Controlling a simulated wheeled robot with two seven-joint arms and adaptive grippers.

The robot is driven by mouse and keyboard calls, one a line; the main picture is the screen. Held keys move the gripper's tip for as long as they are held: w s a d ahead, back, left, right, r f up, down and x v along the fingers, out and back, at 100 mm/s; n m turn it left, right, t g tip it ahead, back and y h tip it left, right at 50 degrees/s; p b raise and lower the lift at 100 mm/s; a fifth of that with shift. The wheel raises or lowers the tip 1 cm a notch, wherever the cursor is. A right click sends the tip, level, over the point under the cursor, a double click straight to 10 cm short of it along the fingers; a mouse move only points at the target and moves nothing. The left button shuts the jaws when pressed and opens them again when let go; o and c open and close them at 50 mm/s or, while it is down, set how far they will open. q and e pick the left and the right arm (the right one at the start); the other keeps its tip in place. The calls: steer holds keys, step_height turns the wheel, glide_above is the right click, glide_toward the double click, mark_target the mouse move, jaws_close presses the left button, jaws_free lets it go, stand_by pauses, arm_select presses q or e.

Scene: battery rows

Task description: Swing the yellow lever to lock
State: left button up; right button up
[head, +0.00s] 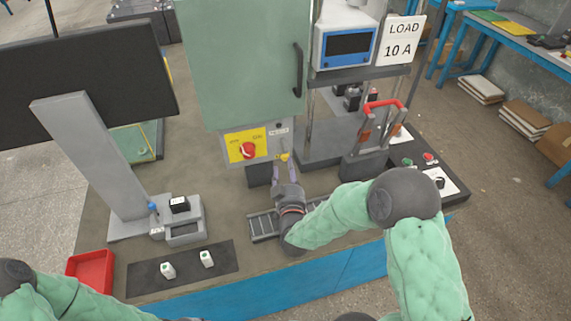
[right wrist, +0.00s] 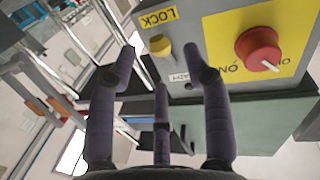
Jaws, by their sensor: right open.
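The yellow lever (head: 284,156) is on the lower front of the green cabinet (head: 240,60), right of a red knob (head: 247,150). In the right wrist view the lever's yellow round end (right wrist: 160,46) lies just below the LOCK label (right wrist: 158,16). My right gripper (head: 284,164) is open and reaches up to the lever from below. In the right wrist view its fingers (right wrist: 164,45) stand apart, one on each side of the lever end. I cannot tell whether they touch it. My left arm shows at the lower left; its gripper is out of view.
The red knob on its yellow plate (right wrist: 224,28) sits close beside the right finger. A red-handled device (head: 383,105) stands right of the cabinet. A monitor (head: 80,70), a red tray (head: 91,270) and a dark mat (head: 185,281) with two small white items are left.

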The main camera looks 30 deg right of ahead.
mark_target(285, 160)
steer(key=shift+b+x, duration=0.35)
steer(key=shift+x, duration=1.6)
jaws_close()
